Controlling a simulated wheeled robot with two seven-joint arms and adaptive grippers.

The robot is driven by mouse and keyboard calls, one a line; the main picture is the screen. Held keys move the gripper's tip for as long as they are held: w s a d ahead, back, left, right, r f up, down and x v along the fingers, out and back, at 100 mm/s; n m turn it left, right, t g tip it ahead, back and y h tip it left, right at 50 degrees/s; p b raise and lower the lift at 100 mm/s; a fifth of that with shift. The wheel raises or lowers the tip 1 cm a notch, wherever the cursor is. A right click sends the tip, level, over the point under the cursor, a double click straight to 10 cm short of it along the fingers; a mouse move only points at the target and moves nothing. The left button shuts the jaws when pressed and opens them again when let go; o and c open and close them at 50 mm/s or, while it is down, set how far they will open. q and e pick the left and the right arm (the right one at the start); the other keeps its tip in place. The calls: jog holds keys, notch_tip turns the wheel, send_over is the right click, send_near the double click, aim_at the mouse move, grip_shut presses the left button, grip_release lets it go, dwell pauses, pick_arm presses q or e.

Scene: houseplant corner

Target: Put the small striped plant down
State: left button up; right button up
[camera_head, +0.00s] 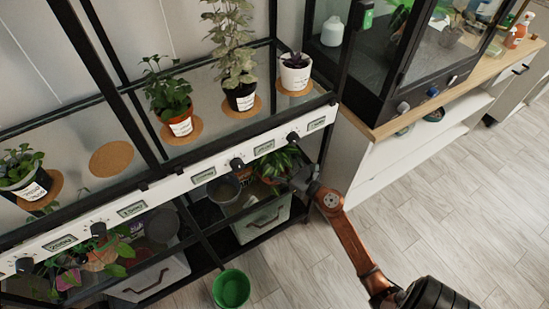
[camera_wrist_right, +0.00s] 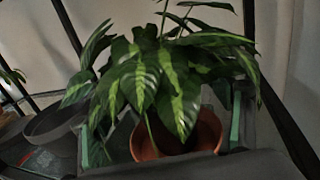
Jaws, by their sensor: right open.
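The small striped plant (camera_head: 278,163) is on the lower shelf of the rack, below the white control strip and at its right end. In the right wrist view its striped leaves (camera_wrist_right: 165,80) hang over a terracotta pot (camera_wrist_right: 207,132). My right gripper (camera_head: 300,178) reaches in from the right, beside the plant. In the wrist view its two green-padded fingers (camera_wrist_right: 160,138) stand apart on either side of the pot. The gripper is open. Leaves and gripper hide part of the pot, and its underside is hidden. My left gripper is not in view.
A dark grey bowl-like pot (camera_head: 223,189) stands left of the plant. The control strip (camera_head: 200,172) and black rack posts border the opening. Several potted plants stand on cork mats above. A green bucket (camera_head: 231,288) is on the floor. Floor at right is clear.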

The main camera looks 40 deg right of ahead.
pick_arm(q)
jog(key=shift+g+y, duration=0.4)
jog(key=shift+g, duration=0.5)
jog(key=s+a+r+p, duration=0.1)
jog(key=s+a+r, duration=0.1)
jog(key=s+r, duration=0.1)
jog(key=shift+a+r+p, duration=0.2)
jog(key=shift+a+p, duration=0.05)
jog(key=shift+p, duration=0.1)
pick_arm(e)
jog(key=s, duration=1.2)
jog(key=shift+d+r, duration=0.15)
jog(key=shift+r, duration=0.05)
jog(key=s+d+f+m+g+h, duration=0.1)
jog(key=s+f+m+g+h, duration=0.2)
jog(key=s+f+m, duration=0.65)
jog(key=s+f+m+g+h, duration=0.2)
jog(key=s+f+m+g, duration=0.25)
jog(key=m, duration=1.05)
jog(key=s+a+f+m+g+y, duration=0.3)
jog(key=s+a+f+m+g, duration=0.1)
jog(key=s+a, duration=0.6)
jog(key=s+a+f+m+g+y, duration=0.3)
jog(key=s+a+f+m, duration=0.4)
jog(key=s+a, duration=0.4)
jog(key=shift+s+a+f+g+y, duration=0.15)
jog(key=shift+s+f+g+y, duration=0.15)
jog(key=shift+s+f+g, duration=0.3)
